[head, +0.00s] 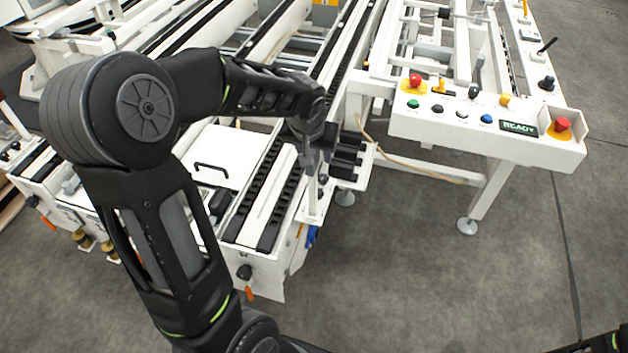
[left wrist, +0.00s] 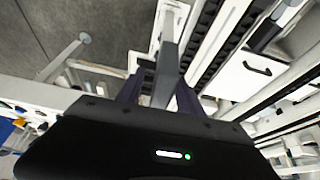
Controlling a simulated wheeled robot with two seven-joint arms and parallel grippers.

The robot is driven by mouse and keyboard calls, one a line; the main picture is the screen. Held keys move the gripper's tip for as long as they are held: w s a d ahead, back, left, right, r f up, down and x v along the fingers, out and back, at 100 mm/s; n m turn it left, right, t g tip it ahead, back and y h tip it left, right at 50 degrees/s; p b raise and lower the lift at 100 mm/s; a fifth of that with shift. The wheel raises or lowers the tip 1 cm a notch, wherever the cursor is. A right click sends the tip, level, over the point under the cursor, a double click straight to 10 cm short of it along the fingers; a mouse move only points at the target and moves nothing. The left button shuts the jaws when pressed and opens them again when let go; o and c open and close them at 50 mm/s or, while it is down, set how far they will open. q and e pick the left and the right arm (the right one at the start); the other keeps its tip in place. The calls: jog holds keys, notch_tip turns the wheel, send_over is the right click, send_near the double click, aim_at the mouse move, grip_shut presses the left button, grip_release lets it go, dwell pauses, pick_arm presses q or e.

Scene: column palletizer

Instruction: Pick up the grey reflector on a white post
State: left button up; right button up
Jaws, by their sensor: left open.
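The white post (head: 312,198) stands at the near end of the conveyor frame in the head view, just below my left gripper (head: 311,156). In the left wrist view the post (left wrist: 173,22) rises to the grey reflector (left wrist: 166,76), which lies between the two dark fingers of my left gripper (left wrist: 158,92). The fingers are open, one on each side of it. I cannot tell whether either finger touches it. In the head view the reflector is largely hidden by the gripper. My right gripper is not in view.
A white control panel (head: 440,130) with coloured buttons stands to the right. A white cover with a black handle (head: 211,167) and dark conveyor strips (head: 270,228) lie left of the post. The grey floor (head: 400,260) in front is clear.

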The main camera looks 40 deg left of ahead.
pick_arm(q)
jog(key=shift+f, duration=0.1)
jog(key=shift+c, duration=0.3)
grip_shut()
dwell(0.5)
jog(key=shift+w, duration=0.1)
dwell(0.8)
